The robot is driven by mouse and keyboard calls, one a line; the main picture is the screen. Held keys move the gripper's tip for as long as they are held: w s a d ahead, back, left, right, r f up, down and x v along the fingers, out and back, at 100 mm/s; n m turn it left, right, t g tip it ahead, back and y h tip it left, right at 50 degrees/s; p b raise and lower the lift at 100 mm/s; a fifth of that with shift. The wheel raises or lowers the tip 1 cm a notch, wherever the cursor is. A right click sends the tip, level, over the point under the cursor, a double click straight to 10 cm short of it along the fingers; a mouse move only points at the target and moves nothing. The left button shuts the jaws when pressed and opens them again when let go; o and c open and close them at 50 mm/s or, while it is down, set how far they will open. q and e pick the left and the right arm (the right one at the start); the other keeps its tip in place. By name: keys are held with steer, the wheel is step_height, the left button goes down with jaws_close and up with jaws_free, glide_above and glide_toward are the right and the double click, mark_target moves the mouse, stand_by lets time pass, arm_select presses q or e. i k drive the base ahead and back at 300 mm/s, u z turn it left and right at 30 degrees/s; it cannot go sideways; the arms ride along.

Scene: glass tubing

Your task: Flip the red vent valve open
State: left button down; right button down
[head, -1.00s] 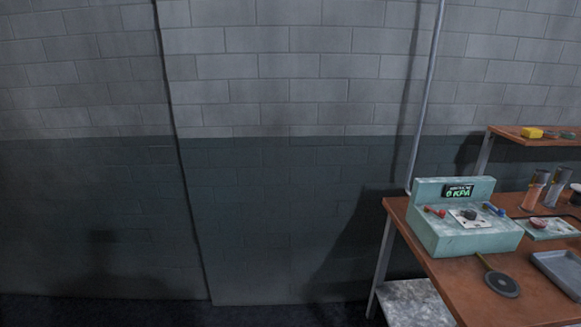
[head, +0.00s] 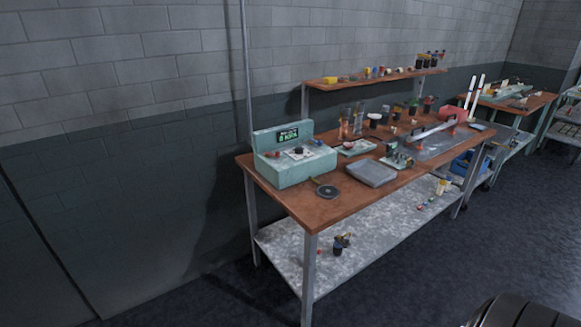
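A pale green console (head: 296,168) stands at the near left end of the brown workbench (head: 318,212). A small dark display (head: 288,135) with green lettering is on its raised back panel. A small red part (head: 274,154) sits at the left of the console's top; at this distance I cannot tell how its lever is set. A dark knob on a white plate (head: 299,152) sits to the right of the red part. Neither of my grippers shows in the head view.
A grey tray (head: 371,173) and a dark round disc with a handle (head: 328,191) lie on the bench. A raised shelf (head: 375,78) holds small items. A lower shelf (head: 345,240) runs underneath. Another bench (head: 510,102) stands at the back right. The dark floor in front is open.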

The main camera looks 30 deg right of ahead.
mark_target(277, 154)
steer(key=z, duration=0.6)
steer(key=i, duration=1)
steer(key=u, duration=0.2)
